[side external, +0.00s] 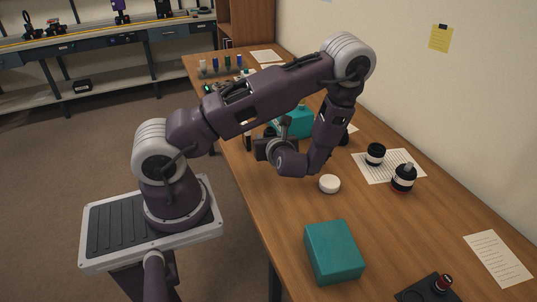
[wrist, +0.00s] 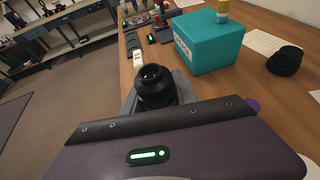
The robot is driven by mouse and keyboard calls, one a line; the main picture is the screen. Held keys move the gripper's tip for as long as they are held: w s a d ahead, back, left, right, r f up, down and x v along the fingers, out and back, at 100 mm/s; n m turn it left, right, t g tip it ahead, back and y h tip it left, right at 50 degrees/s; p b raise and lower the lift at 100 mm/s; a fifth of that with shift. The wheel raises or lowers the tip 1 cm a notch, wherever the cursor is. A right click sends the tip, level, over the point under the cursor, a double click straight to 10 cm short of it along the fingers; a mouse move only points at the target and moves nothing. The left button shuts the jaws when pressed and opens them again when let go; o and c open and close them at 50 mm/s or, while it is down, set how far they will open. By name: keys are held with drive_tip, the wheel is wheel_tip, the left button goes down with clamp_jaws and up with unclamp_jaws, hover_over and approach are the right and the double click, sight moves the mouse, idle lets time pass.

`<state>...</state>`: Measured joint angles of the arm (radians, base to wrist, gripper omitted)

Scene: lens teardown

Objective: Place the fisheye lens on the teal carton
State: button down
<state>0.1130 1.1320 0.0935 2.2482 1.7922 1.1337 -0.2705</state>
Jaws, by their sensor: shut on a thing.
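My gripper (side external: 263,149) is shut on a black lens with a round glass front, which looks like the fisheye lens (wrist: 154,88). The lens sits between the grey fingers in the wrist view, held near the table's left edge. A teal box with a white label (wrist: 208,48) stands just beyond it to the right, apart from the lens. My arm partly hides this box in the side view (side external: 295,124). A second, plain teal box (side external: 333,252) stands at the near end of the table. I cannot tell which box is the task's carton.
A yellow-topped item (wrist: 223,12) stands on the labelled box. A black lens (wrist: 285,60) stands to its right. A white round cap (side external: 329,184), dark jars (side external: 375,154) and (side external: 403,178), and a dark tray (side external: 425,290) are on the table. Bare wood surrounds the near teal box.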

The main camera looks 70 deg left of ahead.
drive_tip(key=shift+r, duration=0.9)
drive_tip(key=w+d+r+m+t, duration=0.1)
drive_tip(key=w+d+t, duration=0.1)
drive_tip(key=w+d, duration=0.25)
wheel_tip(320, 180, up, 5)
drive_tip(key=m+t+h, duration=0.3)
drive_tip(key=m+t, duration=0.1)
hover_over(346, 229)
wheel_tip(346, 229, down, 10)
drive_tip(key=shift+r, duration=0.1)
drive_tip(key=shift+m, duration=0.3)
drive_tip(key=c, duration=1)
unclamp_jaws()
drive_tip(key=shift+o, duration=0.2)
